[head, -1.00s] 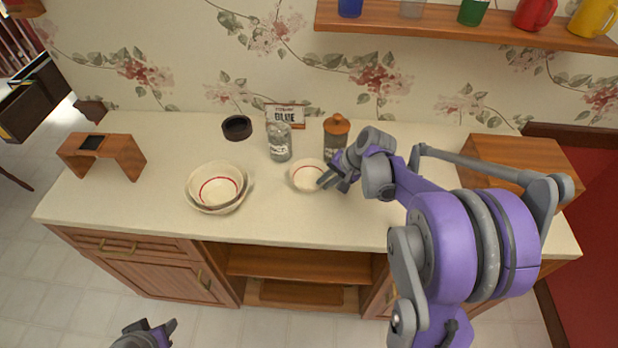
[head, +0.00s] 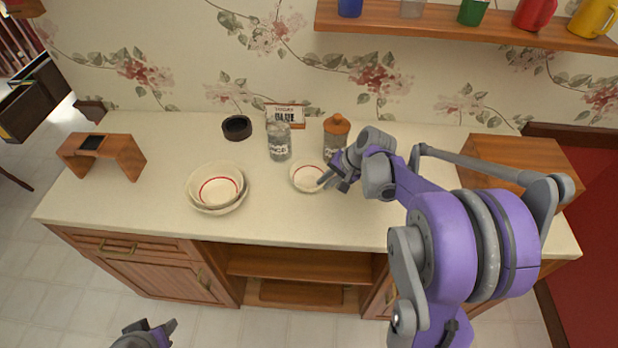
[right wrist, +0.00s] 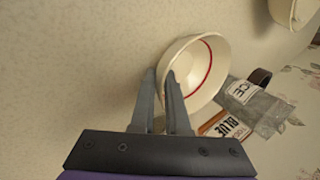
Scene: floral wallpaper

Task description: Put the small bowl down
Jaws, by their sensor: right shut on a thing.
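The small bowl (head: 305,177), cream with a red ring inside, is at the middle of the counter. My right gripper (head: 328,181) is shut on its right rim. In the right wrist view, the two fingers (right wrist: 164,92) pinch the wall of the bowl (right wrist: 207,62), one on each side. I cannot tell whether its base touches the counter (head: 330,225). My left gripper (head: 158,328) is low at the bottom left, away from the counter and empty. Its finger gap is not clear.
Stacked cream bowls (head: 214,205) stand to the left. Behind are a glass jar (head: 279,143), an orange-lidded canister (head: 336,132), a dark round dish (head: 237,127) and a small sign (head: 287,113). A wooden stand (head: 112,150) is far left, a wooden box (head: 520,158) right. Counter in front is clear.

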